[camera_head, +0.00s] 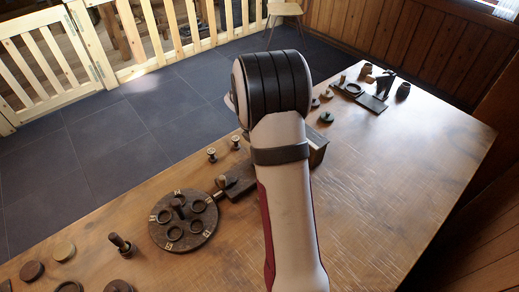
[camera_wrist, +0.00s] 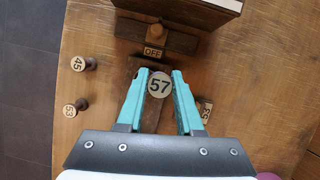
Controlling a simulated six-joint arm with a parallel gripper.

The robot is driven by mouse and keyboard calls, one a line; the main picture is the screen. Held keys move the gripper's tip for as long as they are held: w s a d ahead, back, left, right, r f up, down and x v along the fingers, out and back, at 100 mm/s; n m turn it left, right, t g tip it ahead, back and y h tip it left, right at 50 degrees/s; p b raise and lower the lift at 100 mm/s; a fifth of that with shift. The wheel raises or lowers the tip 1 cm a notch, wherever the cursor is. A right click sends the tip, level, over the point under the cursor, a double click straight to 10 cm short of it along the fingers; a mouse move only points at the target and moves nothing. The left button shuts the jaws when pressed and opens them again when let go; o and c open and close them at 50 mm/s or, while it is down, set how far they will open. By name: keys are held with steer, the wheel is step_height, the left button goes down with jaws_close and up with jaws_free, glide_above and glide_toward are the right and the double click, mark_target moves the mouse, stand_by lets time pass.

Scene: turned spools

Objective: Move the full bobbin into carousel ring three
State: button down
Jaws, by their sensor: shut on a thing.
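My gripper (camera_wrist: 160,74) has its teal fingers shut on a spool with a round pale top marked 57 (camera_wrist: 160,87), seen from above in the wrist view. Its windings are hidden, so I cannot tell whether it is full. The tag numbers are too small to read there. In the head view my gripper and the held spool are hidden behind my arm.
Spools marked 45 (camera_wrist: 79,64) and 53 (camera_wrist: 70,109) stand left of my gripper. A dark wooden piece with a knob (camera_wrist: 155,34) and an OFF tag (camera_wrist: 153,51) lies ahead. A box (camera_head: 317,147) stands behind my arm. The table's right front is clear.

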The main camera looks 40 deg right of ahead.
steer(key=s+d+r, duration=0.4)
steer(key=s+r, duration=0.1)
steer(key=s, duration=0.3)
steer(key=w+a+f, duration=0.1)
steer(key=w+a, duration=0.2)
steer(key=a, duration=0.6)
steer(key=w+a+f, duration=0.2)
steer(key=w+a, duration=0.2)
steer(key=a, duration=0.5)
steer(key=w+a+f, duration=0.1)
steer(key=w+a, duration=0.2)
steer(key=a, duration=0.6)
steer(key=shift+a+f, duration=0.15)
steer(key=shift+f, duration=3.2)
steer(key=shift+f, duration=0.75)
steer(key=shift+c, duration=2.4)
jaws_free()
steer(key=shift+r, duration=0.1)
step_height(320, 180, up, 8)
steer(key=shift+r, duration=0.15)
